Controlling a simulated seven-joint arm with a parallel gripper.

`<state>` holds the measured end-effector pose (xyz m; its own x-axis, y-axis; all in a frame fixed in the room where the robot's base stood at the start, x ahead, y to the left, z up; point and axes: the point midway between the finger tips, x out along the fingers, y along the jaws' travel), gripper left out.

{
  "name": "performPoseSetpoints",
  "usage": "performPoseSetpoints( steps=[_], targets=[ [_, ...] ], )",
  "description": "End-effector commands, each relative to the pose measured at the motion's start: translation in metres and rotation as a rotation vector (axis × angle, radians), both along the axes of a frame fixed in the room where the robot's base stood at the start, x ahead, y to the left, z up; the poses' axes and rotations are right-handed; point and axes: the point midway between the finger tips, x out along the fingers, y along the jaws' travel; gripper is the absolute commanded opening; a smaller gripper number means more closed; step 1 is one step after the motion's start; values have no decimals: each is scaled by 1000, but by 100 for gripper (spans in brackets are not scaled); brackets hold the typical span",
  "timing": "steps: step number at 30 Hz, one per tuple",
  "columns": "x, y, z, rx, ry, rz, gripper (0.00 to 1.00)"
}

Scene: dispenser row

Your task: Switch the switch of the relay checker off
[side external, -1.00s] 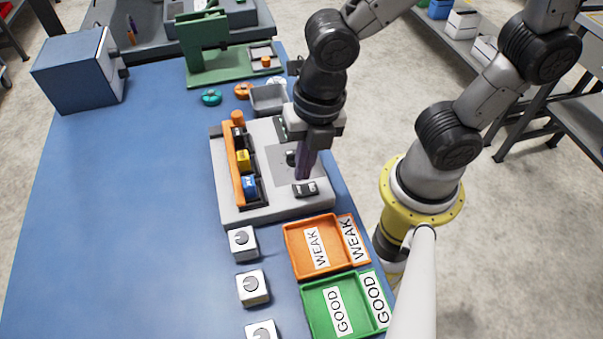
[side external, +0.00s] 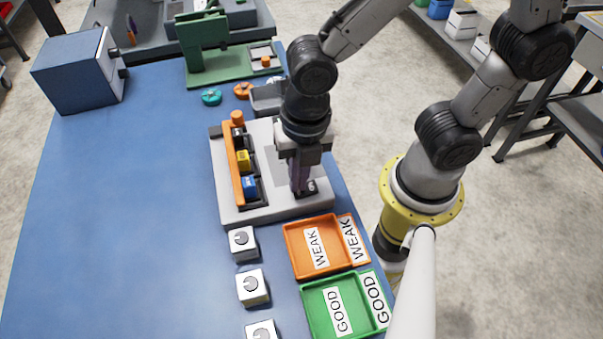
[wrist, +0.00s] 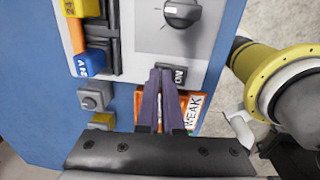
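The relay checker (side external: 232,207) is a pale grey panel on the blue bench. Its switch (side external: 312,186) is a small dark rocker near the front right of the panel. It also shows in the wrist view (wrist: 180,75), with white lettering on its right part. My gripper (side external: 301,190) points down over the switch, its fingertips at or just above the rocker's left part and hiding it. In the wrist view the two purple fingers (wrist: 160,74) meet closely at the tips, with nothing seen between them. Contact with the switch cannot be told.
An orange bar (side external: 234,165) and yellow and blue relays (side external: 250,186) stand on the panel's left. A dark knob (wrist: 182,12) is behind the switch. The orange WEAK tray (side external: 290,246) and green GOOD tray (side external: 309,306) lie in front.

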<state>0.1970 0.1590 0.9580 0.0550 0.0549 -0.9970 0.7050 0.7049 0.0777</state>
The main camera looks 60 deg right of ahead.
Motion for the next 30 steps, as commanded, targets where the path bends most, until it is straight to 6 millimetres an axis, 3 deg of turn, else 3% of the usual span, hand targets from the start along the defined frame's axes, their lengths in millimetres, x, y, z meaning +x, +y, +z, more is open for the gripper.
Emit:
performPoseSetpoints(
  steps=[16,30],
  targets=[
    [-15,-15,-4,-17,20,0,0],
    [-15,-15,3,-11,14,0,0]
  ],
)
